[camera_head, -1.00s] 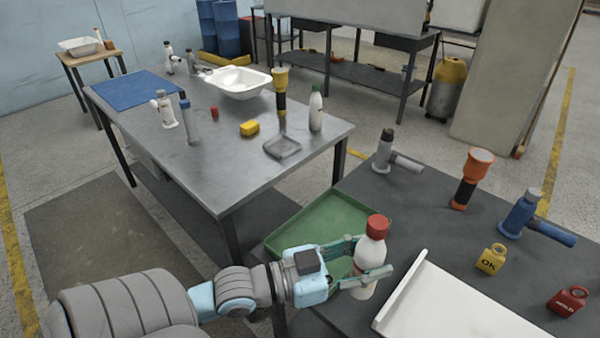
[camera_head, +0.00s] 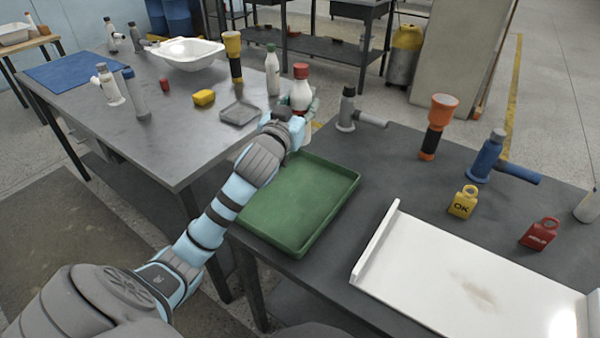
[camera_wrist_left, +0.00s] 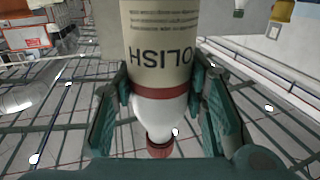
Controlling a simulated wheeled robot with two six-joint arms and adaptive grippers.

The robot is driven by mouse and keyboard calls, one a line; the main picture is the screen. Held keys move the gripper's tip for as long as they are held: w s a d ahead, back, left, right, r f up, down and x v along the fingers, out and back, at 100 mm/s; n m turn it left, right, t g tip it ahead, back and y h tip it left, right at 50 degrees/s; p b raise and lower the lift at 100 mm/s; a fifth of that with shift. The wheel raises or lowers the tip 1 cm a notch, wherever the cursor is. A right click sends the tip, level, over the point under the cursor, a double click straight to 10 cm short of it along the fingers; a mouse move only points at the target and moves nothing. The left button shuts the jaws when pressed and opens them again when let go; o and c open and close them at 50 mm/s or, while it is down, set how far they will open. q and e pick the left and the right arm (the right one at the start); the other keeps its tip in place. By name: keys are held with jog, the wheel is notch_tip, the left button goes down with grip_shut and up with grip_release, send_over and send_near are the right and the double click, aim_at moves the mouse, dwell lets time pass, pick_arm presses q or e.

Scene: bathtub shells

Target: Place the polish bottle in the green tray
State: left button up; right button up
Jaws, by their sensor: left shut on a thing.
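The polish bottle (camera_head: 300,94), white with a red cap, is held upright by my left gripper (camera_head: 300,106), beyond the far edge of the green tray in the head view. In the left wrist view the bottle (camera_wrist_left: 160,48) shows its "POLISH" label, and the fingers (camera_wrist_left: 160,100) close on it from both sides. The green tray (camera_head: 300,205) lies empty on the near dark table, below and nearer than the bottle. My right gripper is out of view.
On the dark table, a white tray (camera_head: 460,275) is right of the green tray. A metal table (camera_head: 160,135) is left.

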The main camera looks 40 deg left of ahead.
pick_arm(q)
notch_tip(320, 180, down, 14)
jog(key=b, duration=0.4)
jog(key=shift+r+b, duration=0.2)
jog(key=shift+b, duration=0.15)
jog(key=shift+r, duration=0.1)
jog(key=o, duration=1.3)
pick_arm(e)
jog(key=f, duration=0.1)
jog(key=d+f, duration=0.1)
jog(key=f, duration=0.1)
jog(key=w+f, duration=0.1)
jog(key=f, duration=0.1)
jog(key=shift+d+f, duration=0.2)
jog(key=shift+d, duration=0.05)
pick_arm(q)
jog(key=p+v, duration=0.1)
jog(key=v, duration=0.6)
jog(key=shift+s+d+r, duration=0.1)
jog(key=shift+s+d, duration=0.05)
jog(key=shift+s, duration=0.05)
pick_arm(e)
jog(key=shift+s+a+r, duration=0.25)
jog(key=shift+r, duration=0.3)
